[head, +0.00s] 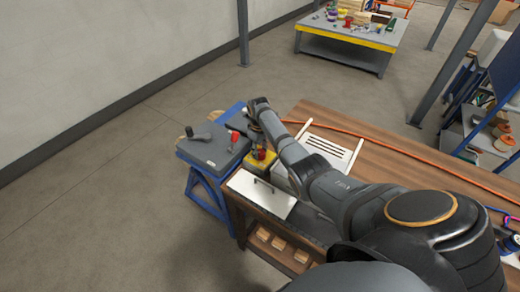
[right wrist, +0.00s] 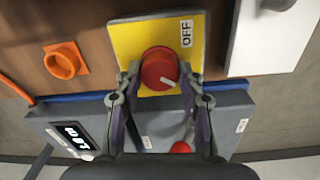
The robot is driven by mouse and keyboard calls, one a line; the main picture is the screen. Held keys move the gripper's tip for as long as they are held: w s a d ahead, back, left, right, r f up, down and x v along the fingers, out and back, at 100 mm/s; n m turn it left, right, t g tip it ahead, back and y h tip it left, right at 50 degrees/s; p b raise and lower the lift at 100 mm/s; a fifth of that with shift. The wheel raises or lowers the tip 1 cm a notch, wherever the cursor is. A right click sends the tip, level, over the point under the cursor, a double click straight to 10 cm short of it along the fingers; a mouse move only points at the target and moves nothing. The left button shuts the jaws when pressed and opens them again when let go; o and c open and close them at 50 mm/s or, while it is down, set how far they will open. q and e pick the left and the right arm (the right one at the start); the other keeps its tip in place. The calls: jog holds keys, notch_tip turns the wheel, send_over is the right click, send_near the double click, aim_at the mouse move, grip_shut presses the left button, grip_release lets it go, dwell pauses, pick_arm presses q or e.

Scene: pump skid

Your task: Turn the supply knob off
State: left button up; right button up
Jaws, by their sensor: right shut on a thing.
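The red round supply knob (right wrist: 159,68) sits on a yellow plate (right wrist: 130,38) in the right wrist view. A white OFF label (right wrist: 187,33) is at the plate's upper right. The knob's white pointer mark points to the lower right, away from the label. My right gripper (right wrist: 158,80) is shut on the knob, one finger on each side. In the head view the yellow plate (head: 262,167) lies below my right gripper (head: 260,146), and the arm partly hides this area. My left gripper is not in view.
A grey unit with a red-tipped lever (head: 235,137) stands left of the knob on a blue frame (head: 205,190). A white panel with a dark handle (head: 250,195) is in front. An orange ring fitting (right wrist: 65,60) and a digital display (right wrist: 75,135) are nearby.

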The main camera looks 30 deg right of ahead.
aim_at(260, 153)
jog(key=n+p, duration=0.1)
jog(key=n, duration=0.2)
jog(key=shift+r+n, duration=0.15)
jog(key=shift+n, duration=0.15)
jog(key=n+p, duration=0.1)
jog(key=n, duration=0.2)
jog(key=shift+n, duration=0.3)
jog(key=n+p, duration=0.1)
jog(key=n, duration=0.3)
jog(key=shift+n, duration=2.3)
jog(key=o, duration=1.2)
jog(key=r, duration=1.1)
jog(key=shift+s+r, duration=0.2)
jog(key=shift+r, duration=0.15)
